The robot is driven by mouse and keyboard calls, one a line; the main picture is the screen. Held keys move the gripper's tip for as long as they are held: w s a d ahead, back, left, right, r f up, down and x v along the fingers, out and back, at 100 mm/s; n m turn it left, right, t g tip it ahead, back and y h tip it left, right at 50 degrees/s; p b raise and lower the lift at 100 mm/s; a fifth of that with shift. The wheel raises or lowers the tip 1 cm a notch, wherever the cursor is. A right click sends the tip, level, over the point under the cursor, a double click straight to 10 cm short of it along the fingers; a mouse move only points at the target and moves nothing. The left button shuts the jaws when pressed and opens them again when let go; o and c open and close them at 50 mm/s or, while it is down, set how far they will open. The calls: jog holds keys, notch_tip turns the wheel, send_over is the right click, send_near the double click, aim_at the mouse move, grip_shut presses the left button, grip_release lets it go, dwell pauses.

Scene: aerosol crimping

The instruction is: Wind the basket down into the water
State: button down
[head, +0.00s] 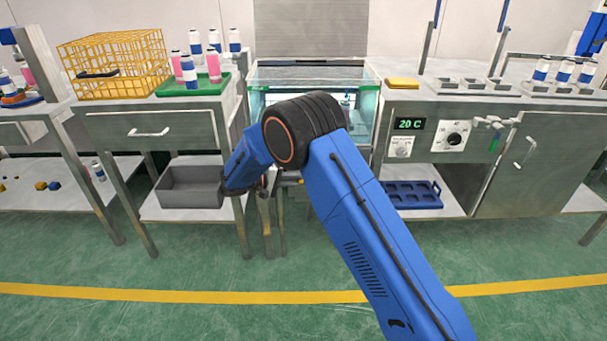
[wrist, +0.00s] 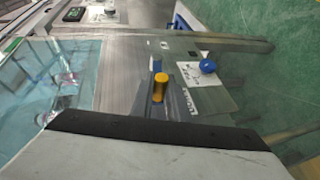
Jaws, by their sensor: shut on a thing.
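The glass-walled water tank (head: 312,76) stands at the back centre, partly hidden behind my blue arm. In the wrist view its pale blue water and glass (wrist: 55,85) fill the left side. A yellow crank handle (wrist: 161,80) stands upright in the middle of the wrist view, beside the tank. My gripper (wrist: 160,98) is shut on this handle, its fingers mostly hidden behind its dark-edged body. In the head view the gripper is low in front of the tank, largely hidden by my arm. Something small shows inside the tank, but I cannot make out the basket or its height.
A blue knob (wrist: 207,66) sits right of the handle. On the left table are a yellow wire crate (head: 115,62) and a green tray (head: 194,86) with bottles. A control panel (head: 428,132) reading 20 C is on the right. The green floor in front is clear.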

jog(key=shift+f, duration=1.1)
jog(key=c, duration=1.7)
grip_release()
jog(key=v, duration=1.7)
jog(key=shift+s+a, duration=0.1)
jog(key=shift+a, duration=0.05)
